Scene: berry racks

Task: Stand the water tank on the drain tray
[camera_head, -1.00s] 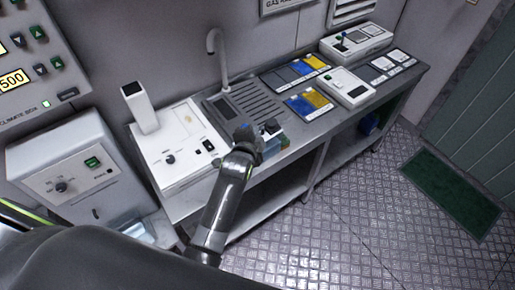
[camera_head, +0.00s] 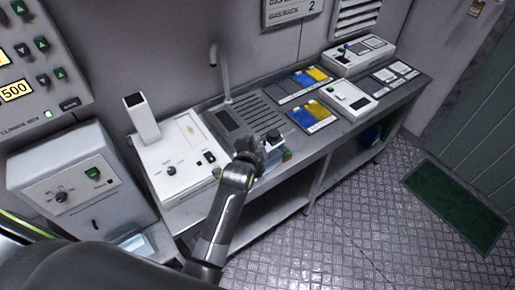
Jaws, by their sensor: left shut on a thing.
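The water tank (camera_head: 280,156) appears as a small clear body with a dark cap, partly hidden by my left gripper. My left gripper (camera_head: 266,148) is shut on it, at the front edge of the bench. The drain tray (camera_head: 262,112) is the grey ribbed plate set in the bench below the tap, just behind the tank in the picture. I cannot tell how high the tank is over the bench, or whether it touches anything. My right gripper is not in view.
A white device with a tall post (camera_head: 180,155) stands left of the tray. A tap (camera_head: 220,72) rises behind it. Blue and yellow cards (camera_head: 311,113) and a white box (camera_head: 348,97) lie to the right. A control box (camera_head: 65,180) stands at far left.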

